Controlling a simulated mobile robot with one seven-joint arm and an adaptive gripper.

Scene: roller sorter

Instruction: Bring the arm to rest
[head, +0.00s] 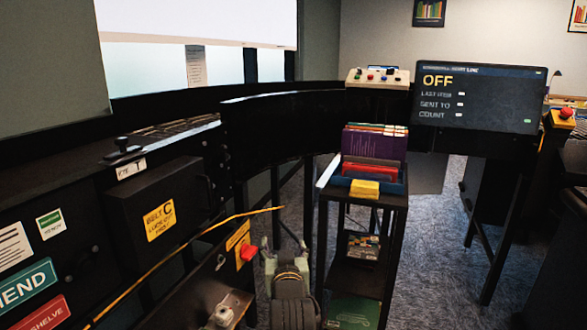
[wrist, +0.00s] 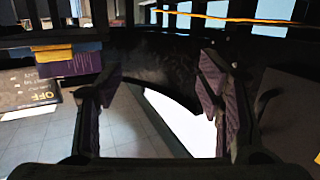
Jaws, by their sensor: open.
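My gripper (head: 284,248) is low in the middle of the head view, with its two fingertips apart and nothing between them. In the wrist view my gripper (wrist: 163,88) shows its two fingers spread wide, with a dark surface and a bright patch behind the gap. In the head view it stands between the sorter's dark side with a red knob (head: 249,253) on the left and the book cart (head: 397,204) on the right. It appears apart from both.
A thin orange cable (head: 190,238) runs close left of my gripper. A control box (head: 377,77) and a screen reading OFF (head: 478,97) stand behind. Carpet (head: 437,240) is open right of the cart.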

